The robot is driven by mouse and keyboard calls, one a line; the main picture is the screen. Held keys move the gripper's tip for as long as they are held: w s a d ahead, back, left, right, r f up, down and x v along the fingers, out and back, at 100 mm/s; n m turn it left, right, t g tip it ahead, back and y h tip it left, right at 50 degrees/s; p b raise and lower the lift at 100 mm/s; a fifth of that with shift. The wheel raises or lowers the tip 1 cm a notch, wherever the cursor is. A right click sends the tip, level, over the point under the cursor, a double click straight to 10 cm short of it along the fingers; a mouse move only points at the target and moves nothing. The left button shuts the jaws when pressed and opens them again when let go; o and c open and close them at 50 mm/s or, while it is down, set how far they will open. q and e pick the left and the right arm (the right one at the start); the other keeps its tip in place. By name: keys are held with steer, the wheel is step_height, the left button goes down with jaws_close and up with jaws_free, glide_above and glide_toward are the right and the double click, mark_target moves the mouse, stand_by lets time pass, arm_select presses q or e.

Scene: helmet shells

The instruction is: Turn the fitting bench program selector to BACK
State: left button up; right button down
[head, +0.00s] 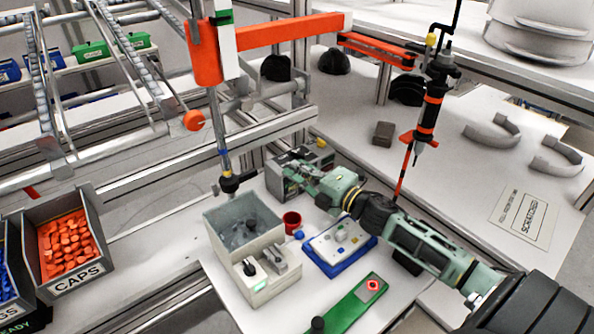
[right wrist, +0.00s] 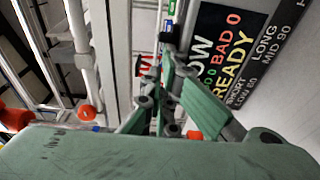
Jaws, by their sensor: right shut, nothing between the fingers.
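My right gripper (head: 292,170) reaches in from the lower right, and its shut fingers are at the front of a small grey control box (head: 288,188). The gripper hides much of that box, and I cannot tell whether it touches it. In the right wrist view the shut, empty fingers (right wrist: 166,62) are beside a dark display panel (right wrist: 228,60) with BAD 0, READY and LONG, MID, SHORT lettering. A grey bench unit (head: 222,222) with an open bin has a dark knob (head: 249,268) on its front. No BACK marking is legible. My left gripper is not in view.
A red cup (head: 291,221), a blue-edged tray (head: 312,262) and a green plate (head: 350,308) with a red button lie below my right arm. A hanging driver tool (head: 432,110) is close behind the arm. Orange caps fill a bin (head: 92,278) at left.

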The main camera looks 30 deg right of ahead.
steer(key=shift+d+n+y+b, duration=0.25)
steer(key=shift+n+y+b, duration=0.05)
steer(key=shift+y+b, duration=0.1)
steer(key=d+n+y+b, duration=0.1)
steer(key=n+g+y+b, duration=0.1)
steer(key=b, duration=0.1)
steer(key=d+g+y+b, duration=0.1)
steer(key=y, duration=0.1)
steer(key=shift+s+d+r+n+b, duration=0.1)
steer(key=shift+s+d+n+b, duration=0.2)
steer(key=shift+n+b, duration=0.1)
steer(key=shift+d+r, duration=0.1)
steer(key=shift+d, duration=0.3)
steer(key=shift+s, duration=0.1)
stand_by(0.4)
steer(key=v, duration=0.6)
steer(key=shift+s+d+f, duration=0.2)
steer(key=shift+f, duration=0.1)
